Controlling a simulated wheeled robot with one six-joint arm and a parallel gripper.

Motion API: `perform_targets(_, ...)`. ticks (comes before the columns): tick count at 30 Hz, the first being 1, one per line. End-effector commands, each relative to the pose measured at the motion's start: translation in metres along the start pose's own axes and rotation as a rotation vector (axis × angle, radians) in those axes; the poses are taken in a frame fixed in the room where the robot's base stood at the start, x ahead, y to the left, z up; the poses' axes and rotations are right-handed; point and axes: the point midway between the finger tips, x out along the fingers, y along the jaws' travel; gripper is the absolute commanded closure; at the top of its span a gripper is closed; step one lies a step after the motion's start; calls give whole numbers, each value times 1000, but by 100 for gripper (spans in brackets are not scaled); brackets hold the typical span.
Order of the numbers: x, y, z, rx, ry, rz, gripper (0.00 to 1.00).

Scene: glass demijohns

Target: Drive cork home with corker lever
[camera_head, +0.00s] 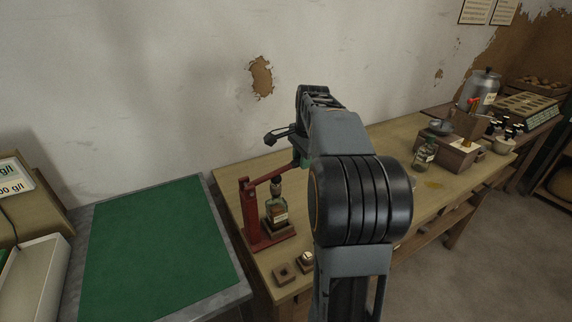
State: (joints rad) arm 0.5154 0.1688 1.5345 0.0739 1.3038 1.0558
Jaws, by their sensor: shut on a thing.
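A red corker (250,211) stands on the wooden bench at the left, on its own base. A small glass bottle (277,213) with a label stands upright on a block in the corker. A dark plunger part sits just above the bottle's neck; the cork itself is too small to make out. The corker lever (272,175) slopes up to the right from the red post. My gripper (301,161) is at the lever's far end and shut on it. My arm hides part of the gripper and the bench behind.
Two small wooden blocks (285,273) lie at the bench's front left. A green mat (152,248) covers the grey table to the left. Another glass bottle (424,155), wooden boxes (452,152) and a metal pot (480,89) stand farther right. The wall is behind.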

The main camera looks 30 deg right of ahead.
Motion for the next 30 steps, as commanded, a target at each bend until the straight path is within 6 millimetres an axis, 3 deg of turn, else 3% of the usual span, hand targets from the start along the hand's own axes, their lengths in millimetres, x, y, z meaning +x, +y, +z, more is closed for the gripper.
perform_targets(30, 34, 6, 2, -6, -7, 9, 97)
